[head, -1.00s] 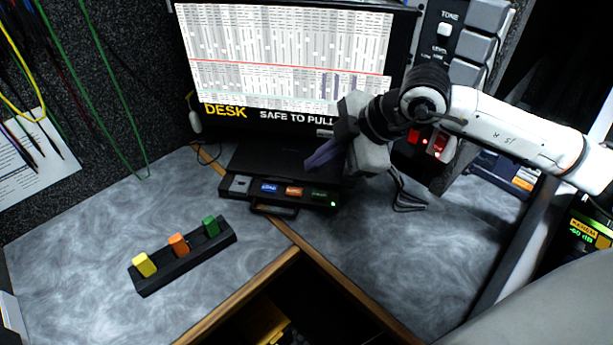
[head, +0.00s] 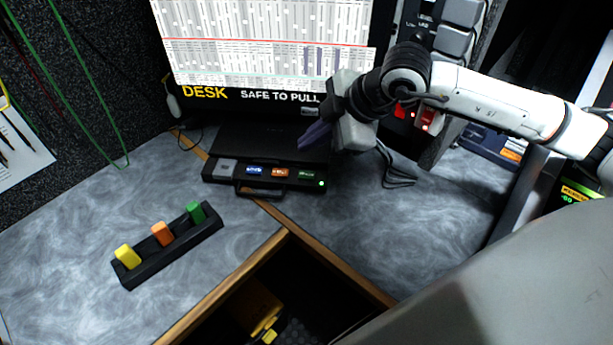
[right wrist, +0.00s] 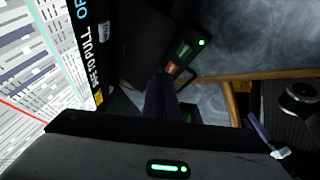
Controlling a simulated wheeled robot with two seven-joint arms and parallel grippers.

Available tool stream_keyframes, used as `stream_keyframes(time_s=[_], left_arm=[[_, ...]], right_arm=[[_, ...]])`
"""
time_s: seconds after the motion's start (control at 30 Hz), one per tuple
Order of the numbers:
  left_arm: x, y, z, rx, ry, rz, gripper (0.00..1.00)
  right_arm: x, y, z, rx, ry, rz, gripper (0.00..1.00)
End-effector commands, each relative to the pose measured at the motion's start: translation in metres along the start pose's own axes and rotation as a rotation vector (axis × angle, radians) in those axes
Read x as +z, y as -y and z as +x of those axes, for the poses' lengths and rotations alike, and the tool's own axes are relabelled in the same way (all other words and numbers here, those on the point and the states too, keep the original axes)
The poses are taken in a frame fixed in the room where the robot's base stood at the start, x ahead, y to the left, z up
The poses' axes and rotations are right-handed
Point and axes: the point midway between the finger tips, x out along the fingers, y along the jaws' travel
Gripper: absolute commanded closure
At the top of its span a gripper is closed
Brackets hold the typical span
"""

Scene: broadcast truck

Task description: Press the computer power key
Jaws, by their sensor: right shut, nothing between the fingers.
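The computer (head: 270,150) is a flat black box on the desk below the monitor. Its front has a grey square (head: 224,166) at the left, blue, orange and green labelled pieces, and a small lit green light (head: 321,183) at the right end. Which of these is the power key I cannot tell. My right gripper (head: 304,142) is shut and empty, its purple fingers pointing down-left above the right part of the box. In the right wrist view the dark fingers (right wrist: 158,105) partly cover the box's front; the green and orange pieces and the light (right wrist: 201,42) show beside them.
The monitor (head: 268,60) reads "DESK SAFE TO PULL". A black strip (head: 168,247) with yellow, orange and green blocks lies on the grey desk at left. Lit red switches (head: 427,117) and a cable (head: 395,170) are right of the computer. A dark opening lies below the wooden edge.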

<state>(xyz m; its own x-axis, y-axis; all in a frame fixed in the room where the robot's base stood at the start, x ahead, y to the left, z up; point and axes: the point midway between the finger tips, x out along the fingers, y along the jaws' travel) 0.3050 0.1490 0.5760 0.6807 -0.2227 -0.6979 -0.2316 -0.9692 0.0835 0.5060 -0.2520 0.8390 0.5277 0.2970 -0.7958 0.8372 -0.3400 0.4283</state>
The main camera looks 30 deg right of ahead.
Motion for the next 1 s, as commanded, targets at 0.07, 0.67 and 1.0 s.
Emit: stream_keyframes(time_s=[0.07,0.67,1.0], left_arm=[[0.005,0.001,0.006,0.001,-0.002,-0.002,0.69],[0.022,0.004,0.019,0.007,-0.004,0.0,0.69],[0.021,0.005,0.019,0.006,-0.009,0.0,0.69]], right_arm=[[0.008,0.007,0.013,-0.002,0.003,0.0,1.0],[0.024,0.024,0.044,0.0,0.0,0.0,1.0],[0.024,0.024,0.044,0.0,0.0,0.0,1.0]])
